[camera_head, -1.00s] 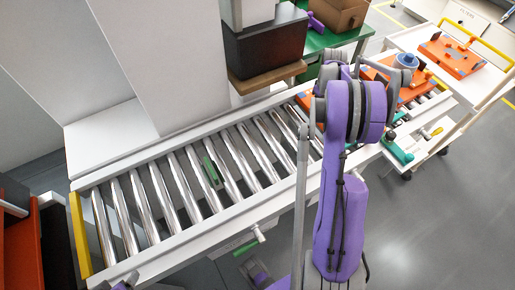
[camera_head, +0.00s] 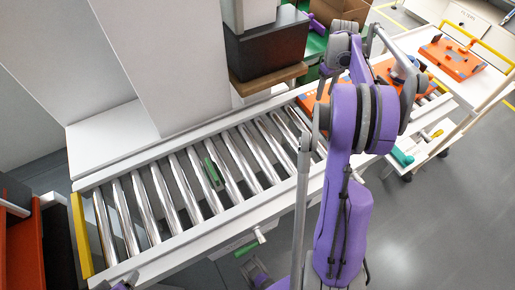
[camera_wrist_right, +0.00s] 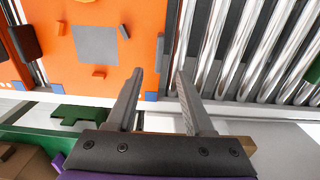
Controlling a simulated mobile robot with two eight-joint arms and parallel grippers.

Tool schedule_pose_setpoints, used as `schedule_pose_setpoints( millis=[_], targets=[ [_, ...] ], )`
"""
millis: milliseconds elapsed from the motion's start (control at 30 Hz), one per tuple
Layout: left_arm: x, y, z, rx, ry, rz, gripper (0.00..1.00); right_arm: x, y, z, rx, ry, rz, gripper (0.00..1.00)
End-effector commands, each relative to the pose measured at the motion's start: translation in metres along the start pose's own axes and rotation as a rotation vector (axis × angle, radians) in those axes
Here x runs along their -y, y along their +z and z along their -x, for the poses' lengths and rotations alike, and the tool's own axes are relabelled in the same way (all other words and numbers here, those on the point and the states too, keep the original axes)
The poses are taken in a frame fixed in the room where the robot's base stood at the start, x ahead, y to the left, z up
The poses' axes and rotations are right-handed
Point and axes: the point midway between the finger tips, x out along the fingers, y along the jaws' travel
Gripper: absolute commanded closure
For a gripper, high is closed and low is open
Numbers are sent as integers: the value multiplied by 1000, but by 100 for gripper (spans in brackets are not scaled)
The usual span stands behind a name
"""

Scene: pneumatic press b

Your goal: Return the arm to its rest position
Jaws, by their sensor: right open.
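My right arm (camera_head: 343,225) rises through the middle of the head view, purple and grey, and bends over the roller conveyor. Its own links largely hide the right gripper there. In the right wrist view my right gripper (camera_wrist_right: 159,76) has two grey fingers spread apart with nothing between them. An orange fixture plate (camera_wrist_right: 150,45) with a grey square lies beyond the fingers on the left, apart from them as far as I can see. My left gripper cannot be made out.
The roller conveyor (camera_head: 165,240) runs across the head view with a small green piece (camera_head: 213,174) among its rollers. A black box (camera_head: 266,50) hangs above its far side. A white cart (camera_head: 478,83) carries an orange fixture (camera_head: 452,58) at right. Grey floor is free at lower right.

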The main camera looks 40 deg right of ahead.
Motion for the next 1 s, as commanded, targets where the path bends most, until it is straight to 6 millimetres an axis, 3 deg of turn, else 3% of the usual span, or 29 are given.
schedule_pose_setpoints(
  millis=[300,367,433,567,667,800,1000],
  targets=[
    [0,0,0,0,0,0,24,2,0,8,0,1,1,48],
    [0,-1,1,-1,0,0,24,10,-2,10,-4,3,5,48],
    [0,-2,3,-1,0,0,24,30,-6,16,-13,11,15,48],
    [0,-6,8,-4,0,0,24,98,-11,33,-51,35,48,48],
    [0,-10,13,-6,0,0,24,162,-6,46,-97,53,75,48],
    [0,-15,19,-10,0,0,24,243,16,58,-172,64,113,48],
    [0,-22,28,-15,0,0,24,337,70,60,-289,46,166,48]
  ],
)
